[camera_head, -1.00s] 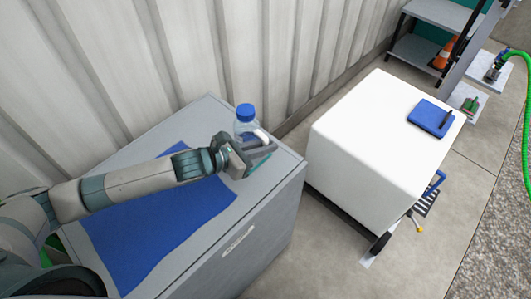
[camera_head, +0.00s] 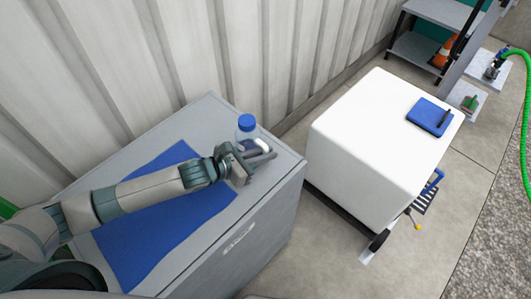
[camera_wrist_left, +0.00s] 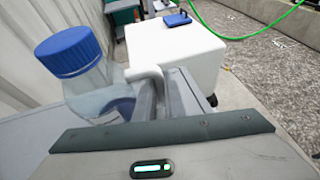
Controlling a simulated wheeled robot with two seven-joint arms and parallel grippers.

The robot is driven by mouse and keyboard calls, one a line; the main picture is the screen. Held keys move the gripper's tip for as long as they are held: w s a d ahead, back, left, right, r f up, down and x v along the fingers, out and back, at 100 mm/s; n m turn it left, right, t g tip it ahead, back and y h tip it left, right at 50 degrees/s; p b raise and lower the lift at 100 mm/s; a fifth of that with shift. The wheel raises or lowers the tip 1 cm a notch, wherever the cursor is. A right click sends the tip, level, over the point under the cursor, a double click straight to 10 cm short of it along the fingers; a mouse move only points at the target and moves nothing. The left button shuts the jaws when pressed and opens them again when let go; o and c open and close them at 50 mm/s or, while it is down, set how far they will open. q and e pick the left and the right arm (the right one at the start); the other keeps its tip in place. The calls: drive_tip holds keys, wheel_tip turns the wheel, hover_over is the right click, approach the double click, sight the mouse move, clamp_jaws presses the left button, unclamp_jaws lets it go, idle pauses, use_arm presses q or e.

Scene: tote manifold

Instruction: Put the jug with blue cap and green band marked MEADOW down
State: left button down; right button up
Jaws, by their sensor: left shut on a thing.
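The jug (camera_head: 246,127) has a blue cap and a clear body, and stands at the far right corner of the grey cabinet top (camera_head: 203,121). It also shows in the left wrist view (camera_wrist_left: 92,88), upright or nearly so, with a pale handle. Its green band and marking cannot be made out. My left gripper (camera_head: 262,156) is shut on the jug's handle, on the near side of the jug. In the left wrist view its fingers (camera_wrist_left: 165,98) close around the handle. The jug's base is hidden, so contact with the top cannot be told. My right gripper is not in view.
A blue mat (camera_head: 150,230) lies on the cabinet top under my left arm. A white block-like cart (camera_head: 360,140) stands to the right across a narrow gap, with a blue notebook (camera_head: 429,116) on it. A corrugated wall (camera_head: 200,45) rises behind.

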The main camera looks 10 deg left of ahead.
use_arm(q)
drive_tip(key=c, duration=1.8)
unclamp_jaws()
drive_tip(key=shift+c, duration=0.2)
drive_tip(key=shift+r, duration=0.1)
drive_tip(key=shift+s+a+r, duration=0.15)
drive_tip(key=shift+s+a, duration=0.2)
drive_tip(key=shift+a, duration=0.1)
drive_tip(key=b+v, duration=0.2)
drive_tip(key=v, duration=0.3)
drive_tip(key=shift+s+a+r, duration=0.3)
drive_tip(key=shift+s+a, duration=0.1)
drive_tip(key=shift+s, duration=0.1)
